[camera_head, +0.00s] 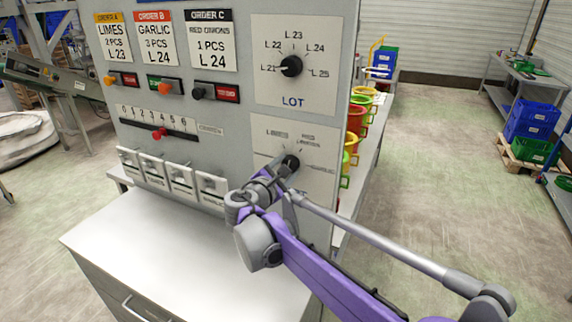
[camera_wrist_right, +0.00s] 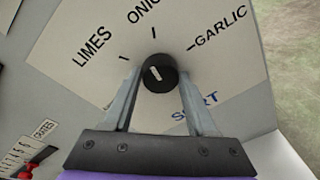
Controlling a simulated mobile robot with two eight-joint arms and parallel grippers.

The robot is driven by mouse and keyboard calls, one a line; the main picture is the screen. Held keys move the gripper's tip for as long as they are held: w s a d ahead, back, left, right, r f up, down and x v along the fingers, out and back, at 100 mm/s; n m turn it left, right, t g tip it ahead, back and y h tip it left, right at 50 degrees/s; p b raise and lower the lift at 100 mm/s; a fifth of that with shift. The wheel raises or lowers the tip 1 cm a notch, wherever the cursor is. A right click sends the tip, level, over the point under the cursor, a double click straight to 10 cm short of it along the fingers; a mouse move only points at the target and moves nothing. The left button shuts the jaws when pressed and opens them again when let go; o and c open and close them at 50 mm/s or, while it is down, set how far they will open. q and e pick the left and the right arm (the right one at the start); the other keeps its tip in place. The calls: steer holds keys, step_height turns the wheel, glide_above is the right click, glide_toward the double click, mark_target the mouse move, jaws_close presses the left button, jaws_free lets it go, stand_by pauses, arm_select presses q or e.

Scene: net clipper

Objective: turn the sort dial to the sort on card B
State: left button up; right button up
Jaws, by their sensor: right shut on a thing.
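Card B (camera_head: 155,39), headed ORDER B, reads GARLIC, 3 PCS, L 24. The sort dial (camera_head: 291,162) is a black round knob on the lower right plate of the panel. My right gripper (camera_head: 285,171) reaches it from below. In the right wrist view, its two fingers (camera_wrist_right: 158,76) are shut on the sides of the sort dial (camera_wrist_right: 158,74). The marks around it read LIMES, ONIONS (partly cut off) and GARLIC (camera_wrist_right: 219,29). The short white line on the knob lies roughly upright, leaning a little left; its exact pointing is unclear. My left gripper is not in view.
The lot dial (camera_head: 291,66) sits above on its own plate. Card A (camera_head: 111,38) and card C (camera_head: 210,41) flank card B, with small switches, a red-knobbed slider (camera_head: 160,134) and white rockers below. A steel cabinet top (camera_head: 190,250) juts out under the panel.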

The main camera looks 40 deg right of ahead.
steer(key=m+p, duration=0.1)
steer(key=m, duration=0.3)
steer(key=shift+r+t+p, duration=0.15)
steer(key=shift+t+p, duration=0.15)
steer(key=shift+p, duration=0.1)
steer(key=m, duration=0.3)
steer(key=m+t+p, duration=0.1)
steer(key=m, duration=0.1)
steer(key=shift+s+f+m, duration=0.15)
steer(key=shift+f+m, duration=0.05)
steer(key=shift+m, duration=0.2)
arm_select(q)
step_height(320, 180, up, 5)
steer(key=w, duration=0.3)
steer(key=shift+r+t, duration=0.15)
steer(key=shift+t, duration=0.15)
arm_select(e)
steer(key=m, duration=0.4)
steer(key=shift+f+m+t, duration=0.1)
steer(key=shift+m+t, duration=0.3)
steer(key=o, duration=1.4)
steer(key=shift+c, duration=0.2)
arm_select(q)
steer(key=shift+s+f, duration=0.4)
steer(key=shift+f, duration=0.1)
arm_select(e)
steer(key=v, duration=1)
steer(key=shift+s+a, duration=0.2)
steer(key=shift+a, duration=0.15)
